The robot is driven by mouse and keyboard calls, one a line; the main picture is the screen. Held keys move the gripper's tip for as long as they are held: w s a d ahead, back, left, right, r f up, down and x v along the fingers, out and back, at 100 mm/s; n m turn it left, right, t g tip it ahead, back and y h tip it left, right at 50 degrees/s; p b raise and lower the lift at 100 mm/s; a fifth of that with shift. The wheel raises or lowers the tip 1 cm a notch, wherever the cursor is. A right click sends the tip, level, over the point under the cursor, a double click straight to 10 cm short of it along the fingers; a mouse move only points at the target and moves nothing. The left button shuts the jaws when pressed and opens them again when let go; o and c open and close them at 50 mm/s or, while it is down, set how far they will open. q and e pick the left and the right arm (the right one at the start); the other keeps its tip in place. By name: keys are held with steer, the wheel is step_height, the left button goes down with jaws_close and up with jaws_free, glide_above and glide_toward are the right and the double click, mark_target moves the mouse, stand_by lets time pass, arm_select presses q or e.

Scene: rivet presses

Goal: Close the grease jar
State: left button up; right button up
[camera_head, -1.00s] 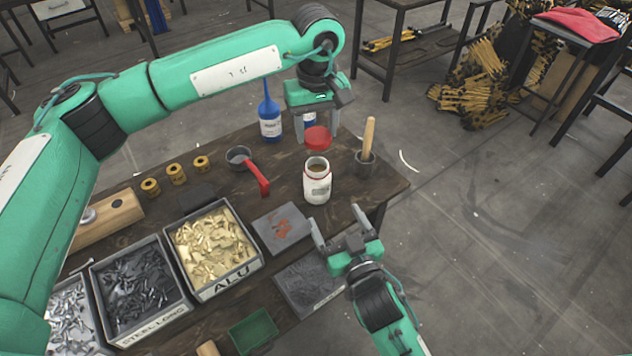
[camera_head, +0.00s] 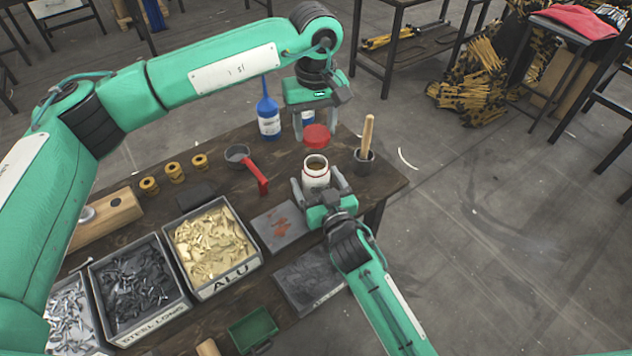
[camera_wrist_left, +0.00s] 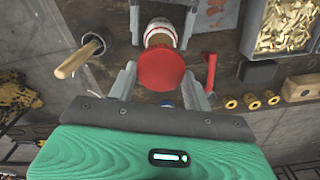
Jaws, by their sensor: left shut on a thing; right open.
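The grease jar (camera_head: 316,172) stands upright and uncapped on the dark table, white with a red band and brown grease inside. Its red lid (camera_head: 316,135) is held by my left gripper (camera_head: 315,134), above and a little behind the jar's mouth. In the left wrist view the lid (camera_wrist_left: 161,70) sits between the fingers, and the jar (camera_wrist_left: 161,33) shows partly hidden beyond it. My right gripper (camera_head: 320,184) is open, with its fingers on either side of the jar; I cannot tell whether they touch it.
A cup with a wooden-handled tool (camera_head: 365,157) stands right of the jar. A red-handled scoop (camera_head: 249,165) lies left, and a blue bottle (camera_head: 268,118) stands behind. A grey pad with red smears (camera_head: 280,225) and a bin of brass parts (camera_head: 212,250) lie nearer.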

steer(key=shift+w+a, duration=0.15)
steer(key=shift+w, duration=0.25)
steer(key=c, duration=1.5)
arm_select(q)
glide_above(315, 168)
steer(key=shift+f, duration=2.5)
steer(key=shift+f, duration=0.85)
steer(key=shift+s+f, duration=0.1)
steer(key=shift+f, duration=0.5)
